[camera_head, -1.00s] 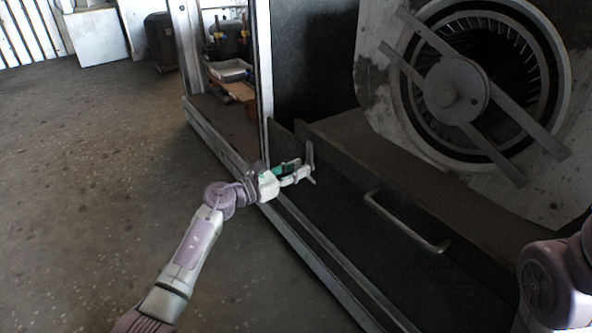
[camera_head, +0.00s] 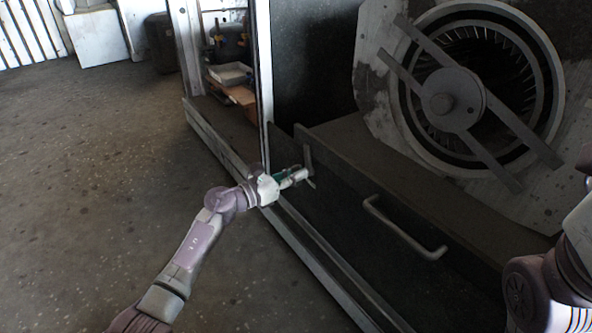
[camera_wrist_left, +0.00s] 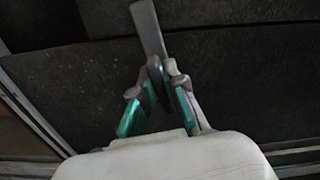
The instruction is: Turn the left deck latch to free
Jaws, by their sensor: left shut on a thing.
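The left deck latch (camera_head: 307,156) is a small grey bar on the dark front panel, near the panel's left end. In the head view its upper part stands up above my gripper. My left gripper (camera_head: 304,176) is at the latch, shut on it. In the left wrist view the latch (camera_wrist_left: 148,28) runs up and slightly left from between the close-set fingertips of my left gripper (camera_wrist_left: 161,68). The part of the latch between the fingers is hidden. My right gripper is out of view; only part of my right arm shows at the right edge.
A grey bar handle (camera_head: 405,228) sticks out from the panel to the right of the latch. A large round blower (camera_head: 480,90) in a pale plate stands behind. A frame post (camera_head: 264,70) rises left of the latch. The floor (camera_head: 90,190) at left is clear.

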